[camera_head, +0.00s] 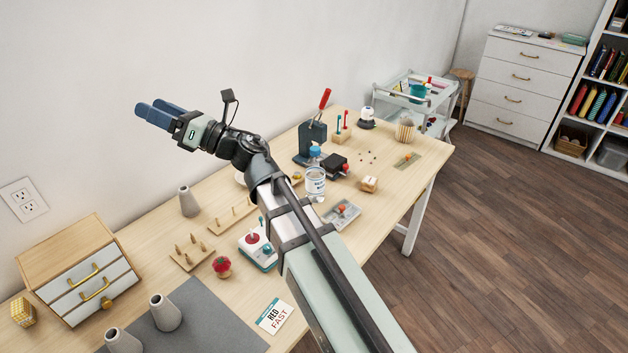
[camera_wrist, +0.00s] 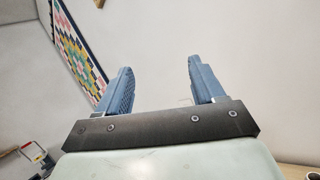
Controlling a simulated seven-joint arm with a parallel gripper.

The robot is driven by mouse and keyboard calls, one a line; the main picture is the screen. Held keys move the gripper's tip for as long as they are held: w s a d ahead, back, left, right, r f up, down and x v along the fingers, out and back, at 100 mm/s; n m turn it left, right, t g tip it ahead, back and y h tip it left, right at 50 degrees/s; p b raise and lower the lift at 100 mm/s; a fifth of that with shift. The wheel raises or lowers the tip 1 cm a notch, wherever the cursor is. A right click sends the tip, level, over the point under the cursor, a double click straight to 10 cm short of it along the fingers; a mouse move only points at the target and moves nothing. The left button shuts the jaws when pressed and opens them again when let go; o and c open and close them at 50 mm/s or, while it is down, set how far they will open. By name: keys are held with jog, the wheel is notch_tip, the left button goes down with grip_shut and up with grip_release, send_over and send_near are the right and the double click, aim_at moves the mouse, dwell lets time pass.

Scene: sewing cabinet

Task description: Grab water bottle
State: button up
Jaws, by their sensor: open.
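My gripper (camera_head: 158,112) is raised at the upper left, in front of the white wall and above the table's back edge. Its two blue fingers are spread apart with nothing between them, as the wrist view (camera_wrist: 159,85) also shows. No water bottle can be made out for certain. A small blue-topped item (camera_head: 315,152) stands mid-table behind a white labelled can (camera_head: 316,183); it may be the bottle, but its lower part is hidden. It is well to the right of my gripper and lower. My arm covers part of the table.
The wooden table (camera_head: 135,243) is crowded. A dark press with a red handle (camera_head: 311,140) stands tall near the back. A small drawer box (camera_head: 80,275), grey cones (camera_head: 166,313) and a peg board (camera_head: 191,252) are at left. A patterned quilt (camera_wrist: 78,45) hangs in the wrist view.

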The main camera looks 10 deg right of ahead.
jog(key=w+d+r+m+t+h, duration=0.3)
jog(key=w+d+m+t+h, duration=1.15)
jog(key=w+d+m, duration=0.55)
jog(key=w+d+f+m+g+h, duration=0.1)
jog(key=w+d+f+m+h, duration=0.25)
jog(key=d+m, duration=0.2)
jog(key=w+d+f+m+g+h, duration=0.2)
jog(key=d+m+h, duration=0.2)
jog(key=d+m, duration=0.15)
jog(key=s+d+f+m+g, duration=0.2)
jog(key=d+f+m+g, duration=0.4)
jog(key=f+g, duration=0.15)
jog(key=s+d+f+g+y, duration=0.1)
jog(key=s+f+g+y, duration=0.1)
jog(key=s+g+y, duration=0.4)
jog(key=t+h, duration=0.1)
jog(key=h, duration=0.1)
send_near(316, 149)
jog(key=shift+m, duration=0.4)
jog(key=x, duration=0.7)
jog(key=shift+s+a+f, duration=0.1)
jog(key=shift+s+f, duration=0.1)
jog(key=shift+s, duration=0.05)
jog(key=shift+w+x, duration=0.2)
jog(key=shift+x, duration=0.85)
jog(key=shift+w+x, duration=0.15)
jog(key=shift+x, duration=0.95)
jog(key=shift+w+a+f, duration=0.1)
jog(key=shift+w+f, duration=0.05)
jog(key=shift+f, duration=0.25)
